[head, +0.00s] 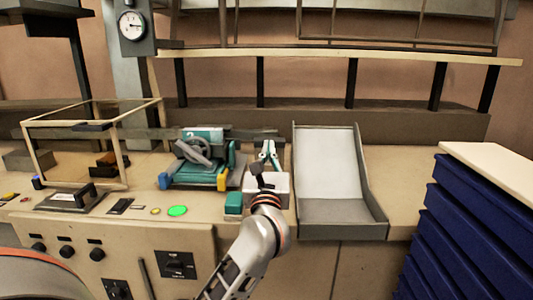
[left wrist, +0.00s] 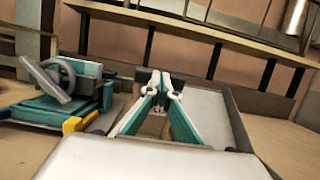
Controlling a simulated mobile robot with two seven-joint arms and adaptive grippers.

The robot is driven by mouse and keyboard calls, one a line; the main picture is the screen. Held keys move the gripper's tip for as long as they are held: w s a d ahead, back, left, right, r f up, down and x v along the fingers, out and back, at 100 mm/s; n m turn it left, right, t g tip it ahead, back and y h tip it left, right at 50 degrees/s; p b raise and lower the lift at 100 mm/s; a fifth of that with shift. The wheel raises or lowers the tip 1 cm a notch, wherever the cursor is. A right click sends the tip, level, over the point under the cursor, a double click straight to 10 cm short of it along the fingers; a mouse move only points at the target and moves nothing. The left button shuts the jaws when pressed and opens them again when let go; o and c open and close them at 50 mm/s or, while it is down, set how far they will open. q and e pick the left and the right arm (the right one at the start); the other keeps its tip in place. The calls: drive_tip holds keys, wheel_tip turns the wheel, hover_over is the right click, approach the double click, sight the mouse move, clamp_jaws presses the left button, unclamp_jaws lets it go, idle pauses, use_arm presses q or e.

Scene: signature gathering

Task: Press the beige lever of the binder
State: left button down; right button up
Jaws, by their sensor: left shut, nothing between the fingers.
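The binder (head: 205,178) is a teal machine with yellow and blue corners, on the beige worktop left of centre. A looped grey-beige lever (head: 190,151) stands slanted on its top; I cannot tell for sure that this is the task's beige lever. In the left wrist view, the binder (left wrist: 50,111) and its looped lever (left wrist: 47,80) are at the left. My left gripper (head: 268,148) is just right of the binder, apart from it, pointing away from me. Its fingertips (left wrist: 160,82) are together with nothing between them. My right gripper is not in view.
A sloped grey tray (head: 325,165) stands right of my left gripper. A green button (head: 177,211) and a teal block (head: 233,203) sit in front of the binder. A framed clear box (head: 128,170) is at left; stacked blue drawers (head: 470,225) are at right.

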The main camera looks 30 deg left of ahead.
sight(269, 139)
use_arm(q)
drive_tip(key=p+x, duration=0.1)
drive_tip(key=x, duration=0.4)
drive_tip(key=shift+r+p, duration=0.25)
drive_tip(key=shift+p, duration=0.1)
drive_tip(key=w+a, duration=0.3)
drive_tip(key=w, duration=0.3)
drive_tip(key=shift+a+b, duration=0.3)
drive_tip(key=shift+a, duration=0.05)
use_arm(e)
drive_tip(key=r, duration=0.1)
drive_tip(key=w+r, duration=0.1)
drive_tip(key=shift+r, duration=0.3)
use_arm(q)
drive_tip(key=shift+f, duration=0.15)
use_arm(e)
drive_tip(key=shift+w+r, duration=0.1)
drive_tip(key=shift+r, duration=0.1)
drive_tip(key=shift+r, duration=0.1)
